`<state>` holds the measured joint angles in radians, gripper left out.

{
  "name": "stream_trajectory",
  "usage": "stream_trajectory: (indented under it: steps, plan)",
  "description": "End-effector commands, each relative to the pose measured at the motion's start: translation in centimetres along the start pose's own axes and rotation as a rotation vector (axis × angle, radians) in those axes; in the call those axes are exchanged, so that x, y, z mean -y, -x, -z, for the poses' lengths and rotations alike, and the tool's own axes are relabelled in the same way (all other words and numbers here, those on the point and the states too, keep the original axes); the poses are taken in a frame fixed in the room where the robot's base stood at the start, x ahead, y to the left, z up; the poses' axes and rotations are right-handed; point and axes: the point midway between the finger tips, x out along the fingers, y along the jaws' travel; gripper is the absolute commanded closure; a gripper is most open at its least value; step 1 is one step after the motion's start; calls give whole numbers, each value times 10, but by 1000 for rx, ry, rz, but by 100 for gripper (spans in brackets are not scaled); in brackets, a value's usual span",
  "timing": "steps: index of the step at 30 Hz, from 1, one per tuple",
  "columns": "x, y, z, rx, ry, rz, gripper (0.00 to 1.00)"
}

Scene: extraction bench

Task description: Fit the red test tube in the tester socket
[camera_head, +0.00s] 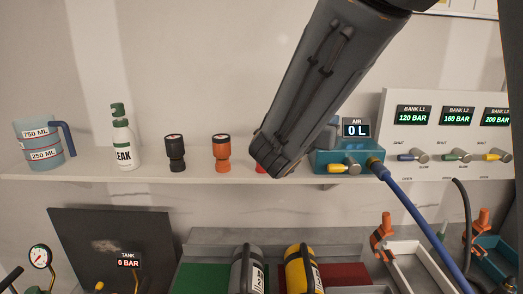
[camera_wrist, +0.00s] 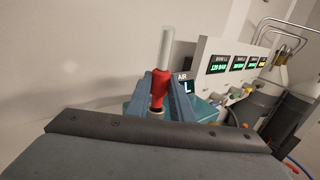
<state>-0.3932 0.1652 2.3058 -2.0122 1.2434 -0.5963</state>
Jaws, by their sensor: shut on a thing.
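In the wrist view the red test tube (camera_wrist: 158,82), a red body with a clear upper part, stands roughly upright between the blue-grey fingers of my gripper (camera_wrist: 161,88), which is shut on it. The teal tester (camera_wrist: 204,109) is right behind and below the tube. A pale ring shows under the tube's lower end; I cannot tell whether the tube sits in the socket or just above it. In the head view the teal tester (camera_head: 322,161) stands on the shelf, its AIR display (camera_head: 356,129) reading 0 L. My arm hides the tube and most of my gripper there.
On the shelf (camera_head: 95,179) stand a measuring jug (camera_head: 38,145), a white-green bottle (camera_head: 124,145), a black fitting (camera_head: 175,153) and an orange fitting (camera_head: 221,153). A small red thing (camera_head: 261,171) is mostly hidden by my arm. A blue hose (camera_head: 420,220) leaves the tester's right side, near the bank panel (camera_head: 393,105).

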Motion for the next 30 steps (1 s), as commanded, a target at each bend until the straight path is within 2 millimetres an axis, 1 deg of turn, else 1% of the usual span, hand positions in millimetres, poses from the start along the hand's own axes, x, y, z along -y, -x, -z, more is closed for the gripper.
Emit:
stream_trajectory:
  steps: [30]
  plan:
    - [0, 0, 24, 0, 0, 0, 100]
